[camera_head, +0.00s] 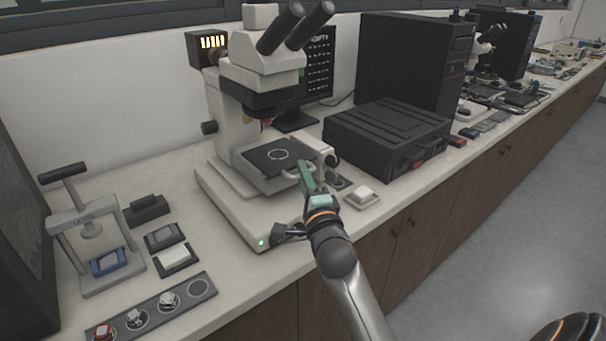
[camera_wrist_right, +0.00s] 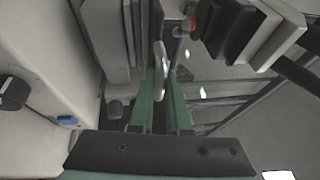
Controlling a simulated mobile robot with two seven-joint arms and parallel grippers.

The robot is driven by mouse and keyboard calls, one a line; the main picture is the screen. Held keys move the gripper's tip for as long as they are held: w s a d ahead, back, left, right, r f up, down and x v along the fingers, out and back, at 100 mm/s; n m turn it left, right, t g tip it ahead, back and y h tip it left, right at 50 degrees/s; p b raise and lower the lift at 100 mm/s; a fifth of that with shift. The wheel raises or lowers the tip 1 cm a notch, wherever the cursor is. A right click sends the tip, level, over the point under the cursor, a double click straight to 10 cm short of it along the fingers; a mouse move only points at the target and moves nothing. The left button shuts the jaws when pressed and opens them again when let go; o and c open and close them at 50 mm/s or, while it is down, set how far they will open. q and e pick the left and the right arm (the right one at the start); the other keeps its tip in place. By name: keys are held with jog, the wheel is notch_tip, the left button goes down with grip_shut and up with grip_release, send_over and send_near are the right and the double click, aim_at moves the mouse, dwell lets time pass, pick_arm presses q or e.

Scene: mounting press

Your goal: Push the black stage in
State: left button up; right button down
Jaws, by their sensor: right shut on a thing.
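The black stage (camera_head: 268,156) is a dark plate with a pale ring mark, set on a light carriage under the microscope (camera_head: 230,110). It sticks out toward the front of the microscope base (camera_head: 225,207). My right gripper (camera_head: 304,172), with green fingers, is at the stage's front right edge. In the wrist view its fingers (camera_wrist_right: 160,82) are shut on the pale curved stage handle (camera_wrist_right: 161,58). The handle also shows partly in the head view (camera_head: 289,175). My left gripper is not in view.
A black case (camera_head: 388,135) stands to the right, with a small white-topped block (camera_head: 361,196) in front of it. A hand press (camera_head: 93,235) and a sample strip (camera_head: 152,312) are at the left. The bench front edge runs below my right arm.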

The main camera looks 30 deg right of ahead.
aim_at(292, 165)
dwell(0.8)
jog(key=shift+w+a+b, duration=0.1)
jog(key=shift+w+b, duration=0.5)
jog(key=shift+w, duration=1.5)
jog(key=c, duration=0.9)
grip_release()
jog(key=shift+s, duration=0.15)
